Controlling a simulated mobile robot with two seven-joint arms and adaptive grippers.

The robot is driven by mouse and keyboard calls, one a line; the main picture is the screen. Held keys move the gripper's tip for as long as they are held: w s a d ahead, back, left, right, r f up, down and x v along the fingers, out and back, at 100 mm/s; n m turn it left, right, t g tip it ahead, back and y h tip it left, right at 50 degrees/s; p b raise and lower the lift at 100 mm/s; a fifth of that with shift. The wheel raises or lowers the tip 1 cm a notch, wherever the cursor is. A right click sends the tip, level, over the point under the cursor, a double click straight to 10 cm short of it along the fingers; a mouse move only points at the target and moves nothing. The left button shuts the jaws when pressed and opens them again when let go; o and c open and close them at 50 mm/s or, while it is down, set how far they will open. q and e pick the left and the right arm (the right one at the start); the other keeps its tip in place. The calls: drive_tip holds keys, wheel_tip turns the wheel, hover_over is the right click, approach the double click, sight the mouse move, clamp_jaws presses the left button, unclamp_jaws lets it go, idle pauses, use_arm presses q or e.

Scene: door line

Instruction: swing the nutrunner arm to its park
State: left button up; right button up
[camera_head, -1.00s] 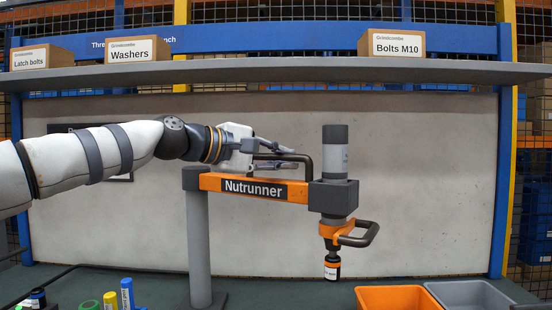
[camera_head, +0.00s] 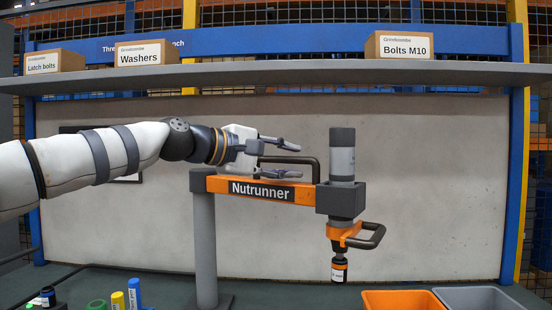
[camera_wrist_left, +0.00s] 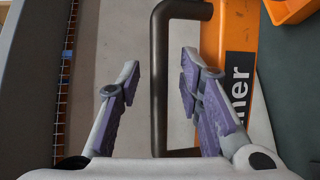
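The nutrunner arm (camera_head: 222,185) is an orange beam on a grey post, labelled Nutrunner. At its right end hangs the upright grey and black nutrunner (camera_head: 341,162), with an orange collar and a dark side grip. A dark bar handle (camera_head: 315,166) rises from the top of the beam; it also shows in the left wrist view (camera_wrist_left: 160,60). My left gripper (camera_head: 297,161) is just above the beam at this handle. In the left wrist view my left gripper (camera_wrist_left: 160,75) is open, with the bar between its fingers and gaps on both sides. My right gripper is out of view.
A grey shelf (camera_head: 280,74) with labelled boxes runs above the arm. An orange bin (camera_head: 402,300) and a grey bin (camera_head: 482,298) stand at the bench's front right. Markers (camera_head: 134,293) and small items stand at the front left. A pale panel is behind.

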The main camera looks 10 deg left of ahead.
use_arm(q)
drive_tip(key=v, duration=1.1)
drive_tip(key=shift+r, duration=0.15)
drive_tip(key=shift+s+a, duration=0.1)
drive_tip(key=shift+a, duration=0.05)
